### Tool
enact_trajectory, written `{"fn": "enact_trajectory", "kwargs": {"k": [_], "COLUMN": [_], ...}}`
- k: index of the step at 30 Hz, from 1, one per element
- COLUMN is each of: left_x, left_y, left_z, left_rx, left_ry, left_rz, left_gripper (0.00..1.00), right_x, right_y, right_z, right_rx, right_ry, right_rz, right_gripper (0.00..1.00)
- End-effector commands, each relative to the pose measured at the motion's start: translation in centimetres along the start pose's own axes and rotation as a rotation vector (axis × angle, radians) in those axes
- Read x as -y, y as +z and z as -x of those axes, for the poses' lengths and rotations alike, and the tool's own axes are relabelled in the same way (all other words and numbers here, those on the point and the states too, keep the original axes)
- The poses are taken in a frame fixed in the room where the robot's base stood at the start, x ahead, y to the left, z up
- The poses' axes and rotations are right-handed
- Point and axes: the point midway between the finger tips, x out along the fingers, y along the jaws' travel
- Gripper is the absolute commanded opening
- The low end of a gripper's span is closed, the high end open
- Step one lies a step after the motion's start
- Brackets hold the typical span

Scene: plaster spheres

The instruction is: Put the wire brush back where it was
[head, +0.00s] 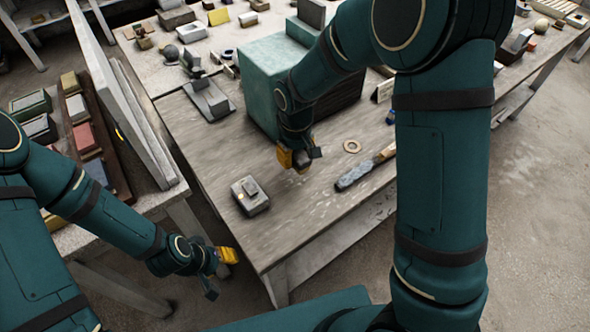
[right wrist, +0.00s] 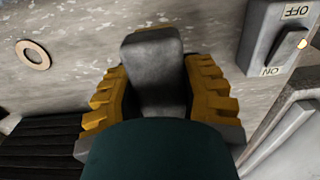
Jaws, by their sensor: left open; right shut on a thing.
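A brush-like tool (head: 356,177), probably the wire brush, lies on the wooden table near its front edge. It has a dark grey head and a tan wooden handle. My right gripper (head: 300,164) is low over the table to the left of the tool, apart from it. In the right wrist view its yellow fingers are shut on a plain grey block (right wrist: 153,75). I cannot tell whether the block touches the table. My left gripper (head: 222,274) is open and empty, off the table's front left corner.
A grey switch box (head: 250,196) stands left of my right gripper. A tan ring (head: 352,146) lies to its right. A large teal box (head: 268,70) stands behind. A tray of coloured blocks (head: 100,140) is at the left. The front of the table (head: 285,225) is bare.

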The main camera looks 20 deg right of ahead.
Motion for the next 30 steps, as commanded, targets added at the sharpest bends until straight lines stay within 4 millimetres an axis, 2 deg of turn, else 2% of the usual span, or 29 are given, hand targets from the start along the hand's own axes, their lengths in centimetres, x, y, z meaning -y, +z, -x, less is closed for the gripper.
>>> {"fn": "enact_trajectory", "kwargs": {"k": [1,8,15,26,27,29,30], "left_x": [0.1,0.2,0.4,0.5,0.5,0.5,0.5], "left_y": [0.1,0.2,0.3,0.3,0.3,0.2,0.2], "left_z": [-0.2,-0.5,-1.0,-1.2,-1.3,-1.2,-1.2], "left_rx": [0.002,0.005,0.006,0.005,0.004,0.005,0.004], "left_ry": [0.000,0.000,0.001,0.001,0.001,0.001,0.001], "left_rz": [0.000,-0.001,-0.002,-0.002,-0.002,-0.002,-0.002], "left_gripper": [0.47,0.47,0.47,0.47,0.47,0.47,0.47], "right_x": [0.0,0.0,0.0,0.0,0.0,0.0,0.0], "right_y": [0.1,0.0,0.0,0.0,0.0,0.0,0.0], "right_z": [-0.8,-2.5,-5.3,-5.6,-5.7,-5.6,-5.6], "right_rx": [0.003,0.002,0.000,-0.001,0.000,0.000,0.000], "right_ry": [0.000,0.000,0.000,0.000,0.000,0.000,0.000], "right_rz": [0.000,-0.001,-0.001,-0.001,-0.001,-0.001,-0.001], "right_gripper": [0.07,0.07,0.07,0.07,0.47,0.67,0.67]}}
